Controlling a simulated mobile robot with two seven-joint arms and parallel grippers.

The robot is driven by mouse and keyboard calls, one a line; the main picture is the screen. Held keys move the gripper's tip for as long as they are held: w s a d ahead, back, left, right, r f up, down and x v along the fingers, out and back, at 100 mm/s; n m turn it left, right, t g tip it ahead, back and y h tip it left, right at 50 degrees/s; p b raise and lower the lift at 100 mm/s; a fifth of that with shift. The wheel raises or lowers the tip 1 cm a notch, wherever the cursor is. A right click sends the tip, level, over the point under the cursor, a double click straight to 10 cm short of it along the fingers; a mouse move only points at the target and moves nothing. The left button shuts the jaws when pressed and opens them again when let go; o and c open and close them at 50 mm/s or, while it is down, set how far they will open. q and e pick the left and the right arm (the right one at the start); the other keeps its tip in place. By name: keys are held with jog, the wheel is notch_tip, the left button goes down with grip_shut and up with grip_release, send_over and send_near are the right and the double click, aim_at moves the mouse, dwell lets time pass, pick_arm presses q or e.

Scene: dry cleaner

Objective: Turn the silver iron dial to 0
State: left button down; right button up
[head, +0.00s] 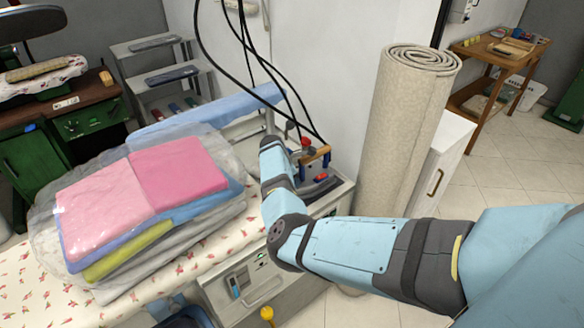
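An iron (316,157) with a wooden, blue-ended handle stands at the back right of the pressing table, below hanging black cables. A small red knob-like part (305,143) shows at its upper left. I cannot make out a dial scale or a number. My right arm comes in from the right, bends in front of the table and reaches up to just left of the iron. My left arm and gripper are not in view.
Plastic-wrapped folded clothes (180,168) lie on the floral pressing table (22,290). A rolled carpet (400,135) stands upright right of the iron, beside a white cabinet (445,150). Grey shelves (150,45) stand behind the table. The tiled floor at the right is clear.

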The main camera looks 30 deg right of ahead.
jog(key=p, duration=0.2)
jog(key=n+p, duration=0.1)
jog(key=shift+s+r+p, duration=0.15)
jog(key=shift+r+p, duration=0.1)
jog(key=shift+p, duration=0.1)
jog(key=shift+f+n+t+p, duration=0.15)
jog(key=shift+n+t+p, duration=0.25)
jog(key=shift+n+p, duration=0.25)
jog(key=shift+f+n, duration=0.1)
jog(key=shift+n, duration=0.35)
jog(key=shift+f+n+t, duration=0.1)
jog(key=shift+n+t, duration=0.6)
jog(key=shift+n, duration=1.2)
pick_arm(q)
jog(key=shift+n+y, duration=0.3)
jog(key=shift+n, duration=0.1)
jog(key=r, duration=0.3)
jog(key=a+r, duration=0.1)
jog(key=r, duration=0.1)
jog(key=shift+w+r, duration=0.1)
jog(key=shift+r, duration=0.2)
pick_arm(e)
jog(key=shift+n+t, duration=0.3)
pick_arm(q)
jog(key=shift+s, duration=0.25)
